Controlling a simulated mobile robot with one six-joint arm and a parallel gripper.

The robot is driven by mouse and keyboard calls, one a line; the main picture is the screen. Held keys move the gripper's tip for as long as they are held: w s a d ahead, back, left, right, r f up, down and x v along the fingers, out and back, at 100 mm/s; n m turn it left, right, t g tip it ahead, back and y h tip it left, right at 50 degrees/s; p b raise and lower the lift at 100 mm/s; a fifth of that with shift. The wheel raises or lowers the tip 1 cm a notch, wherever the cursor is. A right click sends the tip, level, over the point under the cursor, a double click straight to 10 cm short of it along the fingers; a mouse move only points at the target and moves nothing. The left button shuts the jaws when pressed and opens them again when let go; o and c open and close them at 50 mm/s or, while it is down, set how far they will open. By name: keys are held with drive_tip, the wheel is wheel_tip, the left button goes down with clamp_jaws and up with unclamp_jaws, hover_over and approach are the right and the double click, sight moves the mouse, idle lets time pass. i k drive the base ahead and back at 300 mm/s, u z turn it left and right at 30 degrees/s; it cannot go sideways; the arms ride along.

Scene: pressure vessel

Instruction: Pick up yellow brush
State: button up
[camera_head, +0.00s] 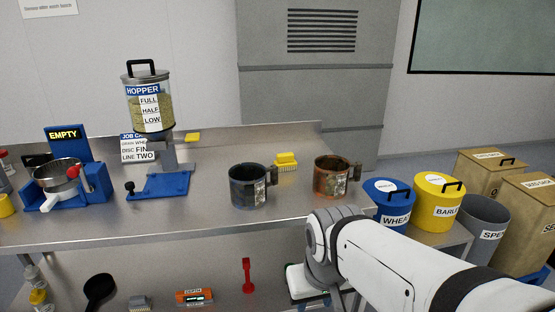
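A yellow brush (286,161) with pale bristles below its yellow top sits on the steel table (215,222), towards the back. It stands behind and between a dark blue-grey mug (246,187) and a copper-brown mug (331,178). My white arm reaches in from the lower right, and its grey wrist end is in front of the table's right edge. The fingers of my gripper do not show clearly, so I cannot see whether it is open or shut. The brush is apart from my arm.
A hopper (147,97) on a blue base and a blue "EMPTY" stand (69,145) with a pan occupy the left. Blue (389,203) and yellow (438,200) bins stand at right. A lower shelf holds a red tool (248,275) and other items.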

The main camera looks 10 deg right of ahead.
sight(286, 162)
drive_tip(key=u, duration=0.05)
drive_tip(key=i, duration=1)
drive_tip(key=z, duration=0.05)
